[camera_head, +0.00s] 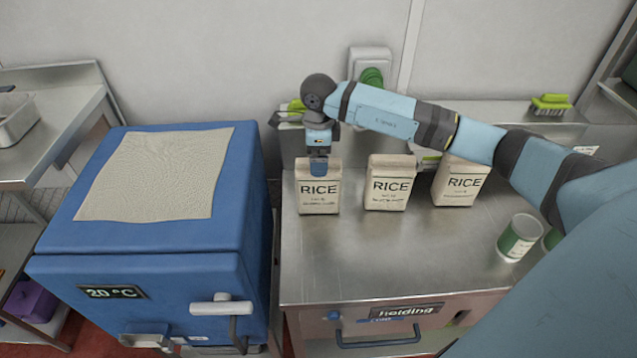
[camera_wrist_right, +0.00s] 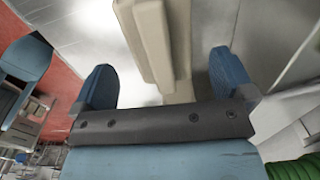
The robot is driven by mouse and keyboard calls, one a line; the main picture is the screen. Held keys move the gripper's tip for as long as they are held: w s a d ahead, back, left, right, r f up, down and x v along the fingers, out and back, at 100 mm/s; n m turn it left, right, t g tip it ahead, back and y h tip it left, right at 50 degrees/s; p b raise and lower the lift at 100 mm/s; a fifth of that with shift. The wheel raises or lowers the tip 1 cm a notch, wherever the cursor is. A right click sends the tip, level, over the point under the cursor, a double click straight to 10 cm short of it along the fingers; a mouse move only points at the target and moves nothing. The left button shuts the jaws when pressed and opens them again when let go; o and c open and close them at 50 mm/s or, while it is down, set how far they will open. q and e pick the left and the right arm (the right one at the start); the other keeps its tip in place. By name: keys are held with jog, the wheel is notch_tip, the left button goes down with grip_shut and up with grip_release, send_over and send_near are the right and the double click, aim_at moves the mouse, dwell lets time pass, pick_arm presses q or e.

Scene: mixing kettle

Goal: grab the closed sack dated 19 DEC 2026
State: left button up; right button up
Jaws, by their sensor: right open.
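Three cream paper sacks labelled RICE stand upright in a row on the steel counter: a left sack (camera_head: 319,192), a middle sack (camera_head: 388,186) and a right sack (camera_head: 458,184). The small print under RICE is too small to read, so I cannot tell which carries 19 DEC 2026. My right gripper (camera_head: 319,166) points down at the top of the left sack. In the right wrist view its blue fingers (camera_wrist_right: 162,82) are open, with the sack's folded top (camera_wrist_right: 157,35) between them and apart from both. My left gripper is out of view.
The steel counter (camera_head: 400,255) is clear in front of the sacks. Green-labelled cans (camera_head: 519,238) stand at its right. A blue cabinet (camera_head: 150,233) with a cloth on top is at the left. A green brush (camera_head: 551,103) lies on the back ledge.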

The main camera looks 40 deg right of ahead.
notch_tip(320, 180, down, 3)
jog(key=shift+r, duration=0.2)
jog(key=c, duration=1.6)
jog(key=shift+r, duration=0.1)
jog(key=shift+c, duration=1.2)
jog(key=shift+w+r, duration=0.1)
jog(key=shift+r, duration=0.05)
